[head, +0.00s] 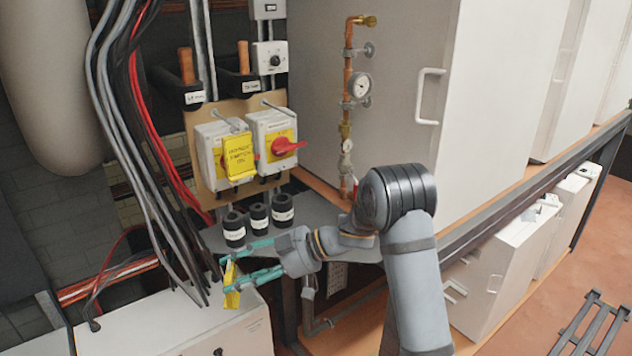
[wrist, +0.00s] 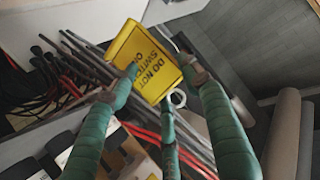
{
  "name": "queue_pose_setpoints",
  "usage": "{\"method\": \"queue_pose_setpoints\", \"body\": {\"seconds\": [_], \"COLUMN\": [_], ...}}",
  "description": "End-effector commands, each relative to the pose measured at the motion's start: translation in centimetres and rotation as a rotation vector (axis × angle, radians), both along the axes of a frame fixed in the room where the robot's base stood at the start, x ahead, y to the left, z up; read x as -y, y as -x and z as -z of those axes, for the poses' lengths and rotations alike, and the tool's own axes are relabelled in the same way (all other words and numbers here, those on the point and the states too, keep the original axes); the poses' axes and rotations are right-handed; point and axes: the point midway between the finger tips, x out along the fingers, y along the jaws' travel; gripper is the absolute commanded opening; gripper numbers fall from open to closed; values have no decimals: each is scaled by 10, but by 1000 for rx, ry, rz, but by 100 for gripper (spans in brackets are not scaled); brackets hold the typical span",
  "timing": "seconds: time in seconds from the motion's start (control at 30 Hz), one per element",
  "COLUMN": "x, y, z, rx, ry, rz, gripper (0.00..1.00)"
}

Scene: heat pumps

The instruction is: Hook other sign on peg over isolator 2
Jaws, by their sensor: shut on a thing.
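My gripper (head: 233,273) has teal fingers and is shut on a yellow sign (head: 231,285), low above the white cabinet and left of the isolators. In the wrist view the held sign (wrist: 146,62) reads DO NOT SWITCH ON, tilted, with a pale ring (wrist: 178,99) at its lower edge. Another yellow sign (head: 239,157) hangs in front of the left isolator (head: 208,146). The right isolator (head: 264,128) shows a red handle (head: 286,146) and no sign. A thin bare peg (head: 275,106) sticks out above it. I cannot read the isolator numbers.
Several black labelled cylinders (head: 258,217) stand on the grey shelf below the isolators. Grey and red cables (head: 135,130) hang at the left. A copper pipe with a gauge (head: 359,85) and a large white cabinet (head: 390,80) stand at the right.

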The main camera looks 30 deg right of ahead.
Motion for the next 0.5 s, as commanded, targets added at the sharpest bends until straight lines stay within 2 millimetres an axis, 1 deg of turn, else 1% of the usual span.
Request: {"method": "queue_pose_setpoints", "body": {"seconds": [0.03,0.07,0.1,0.17,0.2,0.27,0.3,0.37,0.4,0.47,0.5], "x": [7,11,18,30,39,53,64,82,94,113,126], "y": [-16,-22,-30,-38,-42,-45,-45,-45,-44,-41,-40], "z": [-40,-58,-81,-114,-135,-164,-181,-205,-220,-240,-252], "rx": [15,13,9,4,-1,-7,-11,-17,-21,-28,-32], "ry": [8,9,11,13,14,15,15,16,17,17,17], "rz": [-7,-11,-14,-15,-11,4,20,56,87,153,209], "gripper": [2,2,2,2,2,2,2,2,2,2,2]}}
